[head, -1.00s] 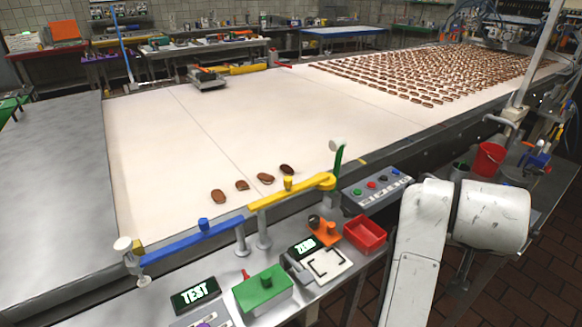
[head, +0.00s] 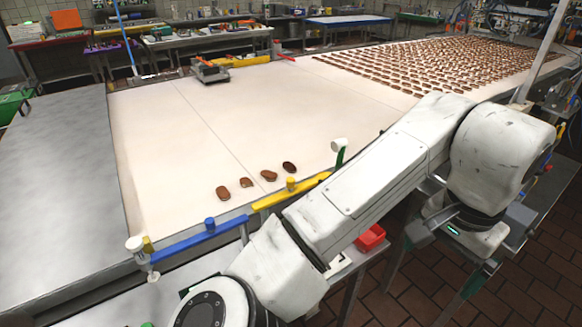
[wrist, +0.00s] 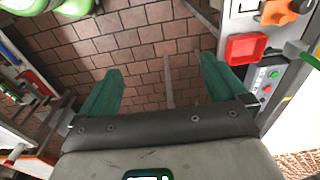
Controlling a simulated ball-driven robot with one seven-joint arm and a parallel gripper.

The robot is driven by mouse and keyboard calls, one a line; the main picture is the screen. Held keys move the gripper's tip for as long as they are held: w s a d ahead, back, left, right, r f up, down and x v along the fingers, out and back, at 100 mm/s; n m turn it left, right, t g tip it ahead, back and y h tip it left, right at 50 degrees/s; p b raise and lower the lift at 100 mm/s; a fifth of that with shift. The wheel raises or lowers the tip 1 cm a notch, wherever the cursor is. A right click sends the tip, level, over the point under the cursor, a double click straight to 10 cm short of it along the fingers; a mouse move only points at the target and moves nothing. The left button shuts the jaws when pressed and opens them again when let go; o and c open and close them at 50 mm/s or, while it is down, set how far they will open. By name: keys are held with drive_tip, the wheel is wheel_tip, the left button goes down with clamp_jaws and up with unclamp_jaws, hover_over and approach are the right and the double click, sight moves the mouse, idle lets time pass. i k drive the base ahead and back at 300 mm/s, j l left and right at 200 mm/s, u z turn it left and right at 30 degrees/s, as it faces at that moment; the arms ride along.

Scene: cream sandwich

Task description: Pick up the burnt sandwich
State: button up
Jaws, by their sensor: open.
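Several small brown sandwiches lie near the front edge of the pale conveyor (head: 190,150) in the head view. The rightmost one (head: 289,167) looks the darkest, so it may be the burnt sandwich. The others, such as the leftmost (head: 222,193), are a lighter brown. My gripper (head: 445,262) hangs at the right, beyond the conveyor's front edge and well apart from the sandwiches. In the wrist view its two green fingers (wrist: 160,66) are spread wide, empty, over the tiled floor. No sandwich can be made out in the wrist view.
A blue bar (head: 190,243) and a yellow bar (head: 275,197) run along the conveyor's front edge. A red bin (head: 370,238) stands below my arm, also in the wrist view (wrist: 246,48). Many brown pieces (head: 440,65) cover the far right belt. The conveyor's middle is clear.

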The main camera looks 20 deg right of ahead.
sight(290, 167)
drive_tip(key=i, duration=2)
